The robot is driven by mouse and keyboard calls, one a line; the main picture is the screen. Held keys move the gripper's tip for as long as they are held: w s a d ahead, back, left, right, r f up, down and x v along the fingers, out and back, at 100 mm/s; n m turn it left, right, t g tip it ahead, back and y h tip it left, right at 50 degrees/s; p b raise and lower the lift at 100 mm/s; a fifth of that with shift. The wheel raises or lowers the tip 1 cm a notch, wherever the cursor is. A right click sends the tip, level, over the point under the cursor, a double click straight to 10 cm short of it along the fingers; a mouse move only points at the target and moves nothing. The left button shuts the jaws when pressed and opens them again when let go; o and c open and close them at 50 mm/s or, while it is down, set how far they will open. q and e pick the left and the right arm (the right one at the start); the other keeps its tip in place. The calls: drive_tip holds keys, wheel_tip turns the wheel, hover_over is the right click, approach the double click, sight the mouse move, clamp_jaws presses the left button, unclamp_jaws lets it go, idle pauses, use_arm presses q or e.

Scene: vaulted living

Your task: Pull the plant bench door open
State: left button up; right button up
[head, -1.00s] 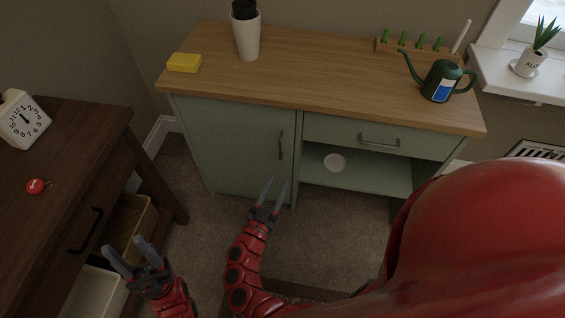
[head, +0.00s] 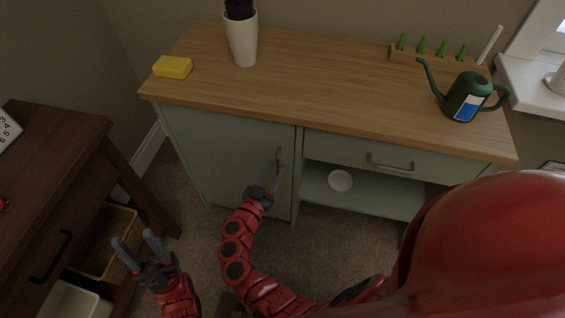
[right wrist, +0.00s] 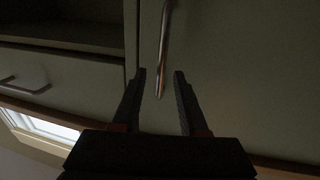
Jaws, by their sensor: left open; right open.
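The plant bench is pale green with a wooden top (head: 320,85). Its door (head: 220,150) is the left front panel and looks shut. The door's handle (head: 278,157) is a dark vertical bar near the door's right edge. My right gripper (head: 272,177) is open at the handle's lower part in the head view. In the right wrist view the handle (right wrist: 163,60) runs down between the open fingertips of that gripper (right wrist: 160,75); I cannot tell whether they touch it. My left gripper (head: 139,250) is open and empty, low at the left, apart from the bench.
On the bench top are a white pot (head: 243,40), a yellow sponge (head: 173,67) and a green watering can (head: 466,97). A drawer (head: 385,160) and open shelf with a white round item (head: 340,181) are right of the door. A dark table (head: 50,170) stands left.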

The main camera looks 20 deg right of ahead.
drive_tip(key=shift+w+d, duration=0.4)
drive_tip(key=shift+w, duration=0.05)
clamp_jaws()
drive_tip(key=shift+r, duration=0.1)
idle(1.1)
